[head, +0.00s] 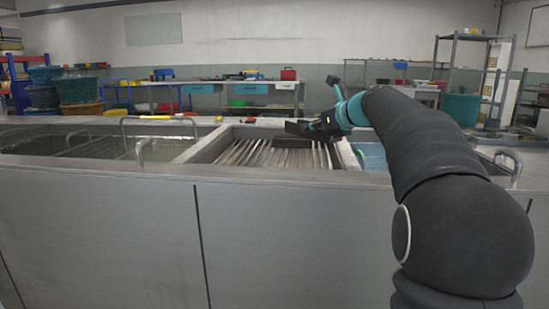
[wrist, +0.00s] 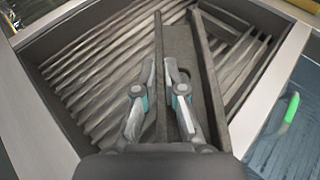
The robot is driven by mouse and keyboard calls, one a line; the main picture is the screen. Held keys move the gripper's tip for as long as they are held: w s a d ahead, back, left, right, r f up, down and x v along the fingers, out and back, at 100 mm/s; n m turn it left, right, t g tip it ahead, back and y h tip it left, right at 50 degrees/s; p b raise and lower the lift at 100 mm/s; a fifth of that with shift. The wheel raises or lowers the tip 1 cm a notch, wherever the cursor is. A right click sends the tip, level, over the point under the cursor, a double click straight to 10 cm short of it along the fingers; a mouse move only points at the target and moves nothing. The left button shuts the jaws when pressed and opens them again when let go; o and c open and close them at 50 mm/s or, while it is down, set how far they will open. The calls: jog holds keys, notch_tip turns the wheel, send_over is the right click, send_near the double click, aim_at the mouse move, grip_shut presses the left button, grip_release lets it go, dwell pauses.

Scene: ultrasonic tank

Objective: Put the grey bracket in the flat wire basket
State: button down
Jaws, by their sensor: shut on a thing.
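The grey bracket (wrist: 205,60) is a long dark channel with raised side walls in the wrist view. My gripper (wrist: 163,68) is shut on its left wall, one finger on each side. In the head view my gripper (head: 328,126) holds the bracket (head: 299,127) above the slatted bay. A wire basket (head: 118,148) with upright handles sits in the tank to the left. I cannot tell whether it is the flat one.
The slatted bay (head: 250,153) lies under the bracket, with a dark patch on its slats, perhaps a shadow. A blue-water tank (head: 371,155) with a green handle (wrist: 291,106) is to the right. Small coloured items lie on the back ledge.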

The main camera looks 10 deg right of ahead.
jog(key=w+a+f, duration=0.1)
jog(key=a+f, duration=0.1)
jog(key=w+a+f+b, duration=0.1)
jog(key=w+a, duration=0.1)
jog(key=a, duration=0.1)
jog(key=w+a+f, duration=0.1)
jog(key=a+f, duration=0.1)
jog(key=a, duration=0.1)
jog(key=shift+w+f, duration=0.3)
jog(key=shift+f+b, duration=0.9)
jog(key=shift+f, duration=1.1)
jog(key=shift+f, duration=0.2)
jog(key=c, duration=1.3)
grip_release()
jog(key=shift+o, duration=0.2)
jog(key=shift+r, duration=0.1)
